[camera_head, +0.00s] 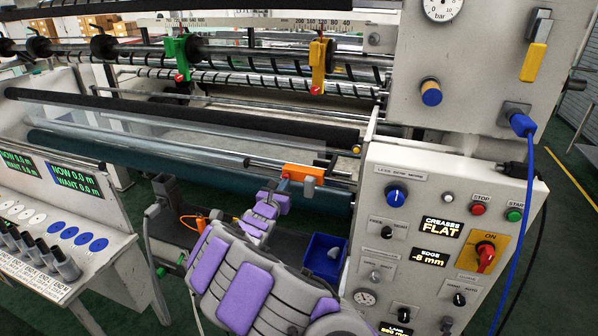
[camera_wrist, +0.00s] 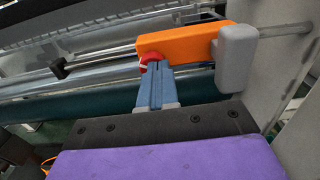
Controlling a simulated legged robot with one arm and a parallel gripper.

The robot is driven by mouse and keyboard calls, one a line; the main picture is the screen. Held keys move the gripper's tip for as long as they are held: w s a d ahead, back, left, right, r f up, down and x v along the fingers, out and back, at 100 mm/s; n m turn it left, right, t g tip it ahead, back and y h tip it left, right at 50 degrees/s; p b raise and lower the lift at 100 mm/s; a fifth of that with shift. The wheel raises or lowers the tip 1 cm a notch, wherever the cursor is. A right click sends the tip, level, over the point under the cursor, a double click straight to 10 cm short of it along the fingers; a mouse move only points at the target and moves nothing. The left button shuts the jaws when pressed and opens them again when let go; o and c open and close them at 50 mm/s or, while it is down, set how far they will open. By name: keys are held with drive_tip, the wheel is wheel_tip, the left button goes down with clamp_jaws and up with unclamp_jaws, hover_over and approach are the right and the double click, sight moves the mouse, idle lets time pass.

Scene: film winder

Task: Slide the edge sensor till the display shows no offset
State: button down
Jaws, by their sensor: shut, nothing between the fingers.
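The edge sensor (camera_head: 303,172) is an orange block with a grey end piece on a horizontal rail, left of the control panel. It also shows in the wrist view (camera_wrist: 180,40), with a red knob (camera_wrist: 151,60) under its left part. My gripper (camera_wrist: 154,72) is shut and empty, its blue-grey fingertips right at the red knob; whether they touch it I cannot tell. In the head view my gripper (camera_head: 282,184) is just below and left of the sensor. The edge display (camera_head: 429,257) reads what looks like -8 mm.
The control panel (camera_head: 398,167) stands close to the right of the sensor. A creases display (camera_head: 440,227) reads FLAT. A blue bin (camera_head: 323,258) is below the sensor.

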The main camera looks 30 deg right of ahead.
drive_tip(key=shift+w+a+p, duration=0.55)
drive_tip(key=shift+w+p, duration=0.05)
drive_tip(key=shift+w, duration=0.2)
drive_tip(key=v, duration=1)
idle(0.5)
idle(0.4)
